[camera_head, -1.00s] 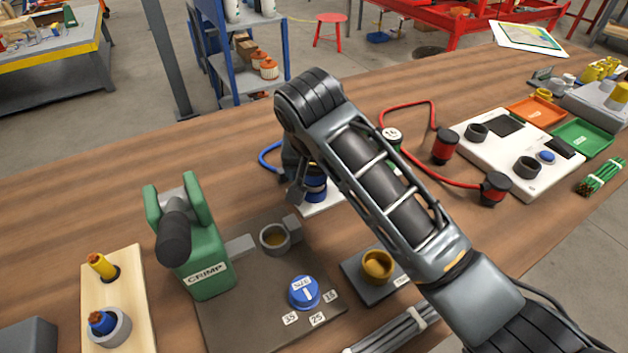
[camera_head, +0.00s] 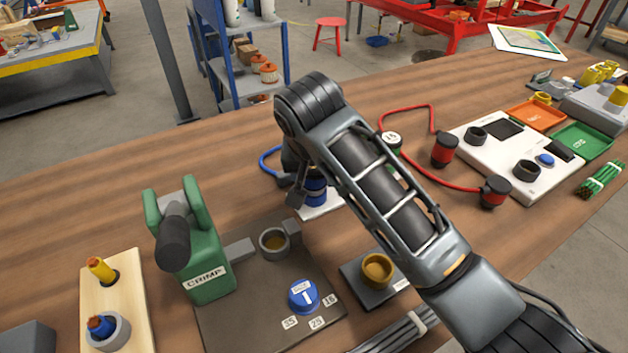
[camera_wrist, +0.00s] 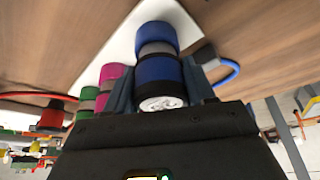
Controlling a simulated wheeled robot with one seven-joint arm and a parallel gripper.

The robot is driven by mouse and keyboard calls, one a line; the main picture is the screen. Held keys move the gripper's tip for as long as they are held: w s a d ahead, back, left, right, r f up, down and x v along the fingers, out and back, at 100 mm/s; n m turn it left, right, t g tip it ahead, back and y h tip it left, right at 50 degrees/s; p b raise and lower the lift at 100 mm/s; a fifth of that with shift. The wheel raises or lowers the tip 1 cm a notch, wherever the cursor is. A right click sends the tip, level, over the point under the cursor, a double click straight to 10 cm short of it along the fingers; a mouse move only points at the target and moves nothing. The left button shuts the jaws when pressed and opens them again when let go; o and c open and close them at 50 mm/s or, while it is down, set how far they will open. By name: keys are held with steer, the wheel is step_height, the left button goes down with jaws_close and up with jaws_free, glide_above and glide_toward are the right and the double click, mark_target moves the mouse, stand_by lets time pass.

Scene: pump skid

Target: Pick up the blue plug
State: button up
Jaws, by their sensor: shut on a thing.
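The blue plug (camera_wrist: 160,72) is a blue and black cylinder with a pale, bright end facing the wrist camera. It lies between the two fingers of my gripper (camera_wrist: 160,88), which is shut on it. A grey band and another blue cylinder (camera_wrist: 156,35) are directly beyond it in line, over a white board (camera_wrist: 130,55). I cannot tell whether the two blue parts are joined. In the head view, the blue plug (camera_head: 316,188) is partly hidden by my arm, and my gripper (camera_head: 298,190) is beside it, mostly hidden.
Magenta (camera_wrist: 112,75) and green (camera_wrist: 88,96) cylinders stand beside the blue one. A blue cable (camera_head: 268,163) curves behind my gripper. Red cables with connectors (camera_head: 444,150) lie right. A green crimp tool (camera_head: 205,265) and a blue dial (camera_head: 303,297) are in front.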

steer(key=shift+r, duration=0.1)
step_height(320, 180, up, 4)
steer(key=shift+a+f, duration=0.1)
steer(key=d+r+p, duration=0.1)
steer(key=d+r, duration=0.6)
steer(key=d, duration=0.4)
steer(key=shift+s+d, duration=0.4)
